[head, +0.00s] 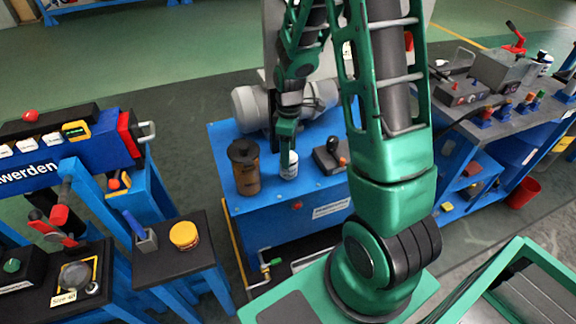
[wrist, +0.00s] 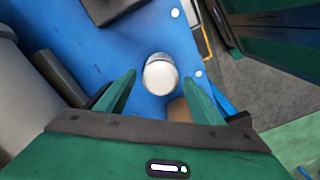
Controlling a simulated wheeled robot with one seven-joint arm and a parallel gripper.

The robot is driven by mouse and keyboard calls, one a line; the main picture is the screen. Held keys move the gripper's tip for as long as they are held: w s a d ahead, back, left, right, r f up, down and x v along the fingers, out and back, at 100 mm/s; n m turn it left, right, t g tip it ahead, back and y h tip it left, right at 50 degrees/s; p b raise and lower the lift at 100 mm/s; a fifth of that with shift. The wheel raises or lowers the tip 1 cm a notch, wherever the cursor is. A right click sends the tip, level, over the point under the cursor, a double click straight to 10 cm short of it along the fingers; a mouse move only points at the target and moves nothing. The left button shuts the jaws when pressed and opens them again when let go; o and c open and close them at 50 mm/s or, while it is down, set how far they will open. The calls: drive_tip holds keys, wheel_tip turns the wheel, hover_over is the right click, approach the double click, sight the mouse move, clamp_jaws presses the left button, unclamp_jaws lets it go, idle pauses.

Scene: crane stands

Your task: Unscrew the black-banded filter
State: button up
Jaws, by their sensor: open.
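A white cylindrical filter (head: 289,167) stands upright on the blue power unit (head: 325,195). It also shows in the wrist view (wrist: 160,74), seen from above at the level of the fingertips. I cannot make out a black band on it. My gripper (head: 287,143) points down at the filter's top. In the wrist view my gripper (wrist: 159,80) is open, with a green finger on each side of the filter and gaps visible. Whether the fingers are lowered around it is unclear. Another white can with a dark band (head: 543,57) stands on the right bench.
A brown canister with a black cap (head: 244,168) stands close left of the filter. A small dark box with a lever (head: 331,157) is to its right, and a grey motor (head: 262,103) behind. A side table (head: 200,235) holds a yellow round part (head: 184,235).

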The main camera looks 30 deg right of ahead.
drive_tip(key=m, duration=0.5)
idle(0.4)
drive_tip(key=c, duration=1.2)
drive_tip(key=shift+r, duration=0.1)
drive_tip(key=shift+n, duration=1.9)
clamp_jaws()
drive_tip(key=shift+n, duration=0.7)
